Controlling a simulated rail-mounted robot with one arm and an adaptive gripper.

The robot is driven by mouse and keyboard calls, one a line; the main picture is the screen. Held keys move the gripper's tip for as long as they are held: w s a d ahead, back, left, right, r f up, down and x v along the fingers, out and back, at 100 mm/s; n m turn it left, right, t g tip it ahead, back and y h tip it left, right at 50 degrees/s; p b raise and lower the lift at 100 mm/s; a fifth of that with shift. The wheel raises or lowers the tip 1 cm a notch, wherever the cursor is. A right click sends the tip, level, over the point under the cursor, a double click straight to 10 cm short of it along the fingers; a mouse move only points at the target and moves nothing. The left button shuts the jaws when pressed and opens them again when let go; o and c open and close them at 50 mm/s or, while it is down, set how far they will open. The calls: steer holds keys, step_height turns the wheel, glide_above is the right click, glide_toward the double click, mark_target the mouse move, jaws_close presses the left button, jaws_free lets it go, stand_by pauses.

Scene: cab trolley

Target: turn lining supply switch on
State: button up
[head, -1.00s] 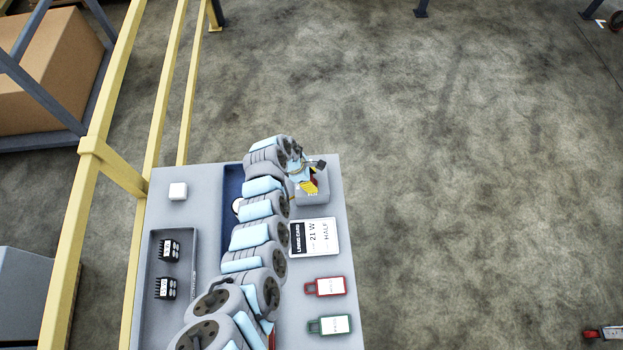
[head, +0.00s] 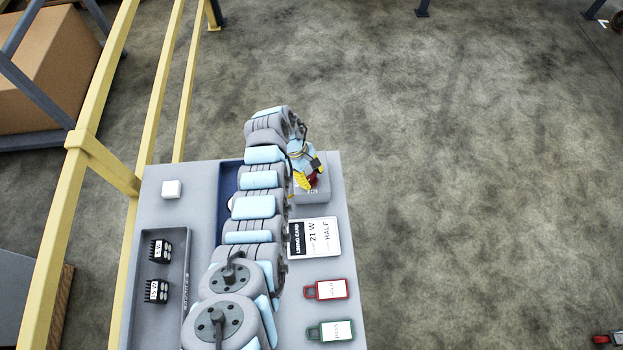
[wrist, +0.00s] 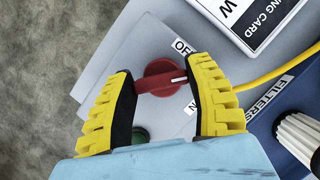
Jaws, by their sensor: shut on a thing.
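The lining supply switch is a red rotary knob (wrist: 160,77) on a grey box (head: 313,194); in the head view part of the knob (head: 313,180) shows beside my fingers. My gripper (wrist: 164,100) is shut on the knob, with one yellow-ribbed finger on each side of it in the wrist view. The knob's white mark points right, between the partly hidden "OFF" label (wrist: 182,47) and the label ending in "N" (wrist: 190,107). A dark green round part (wrist: 140,135) is partly hidden near my gripper. In the head view my gripper (head: 305,170) is over the box.
A lining card (head: 314,237) reads "21 W" and "HALF". Red (head: 326,289) and green (head: 331,330) tags lie nearer. A grey tray (head: 182,240) holds two black blocks, with a white block (head: 172,189) behind. A yellow cable (wrist: 275,68) runs from the box. Yellow rails (head: 165,85) stand left.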

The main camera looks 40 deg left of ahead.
steer(key=m+b, duration=0.1)
steer(key=m, duration=0.1)
steer(key=m+g+b, duration=0.1)
steer(key=b, duration=0.1)
steer(key=m+g+b, duration=0.1)
steer(key=m, duration=0.1)
steer(key=shift+f+m, duration=0.3)
steer(key=m+g+b, duration=0.1)
steer(key=m, duration=0.1)
steer(key=m+y+b, duration=0.1)
steer(key=m+b, duration=0.1)
steer(key=shift+r+m+g, duration=0.15)
steer(key=shift+m+g, duration=0.25)
steer(key=shift+b, duration=0.35)
steer(key=o, duration=1.2)
steer(key=shift+r, duration=0.1)
steer(key=shift+r, duration=0.15)
steer(key=v, duration=0.7)
steer(key=shift+w, duration=0.1)
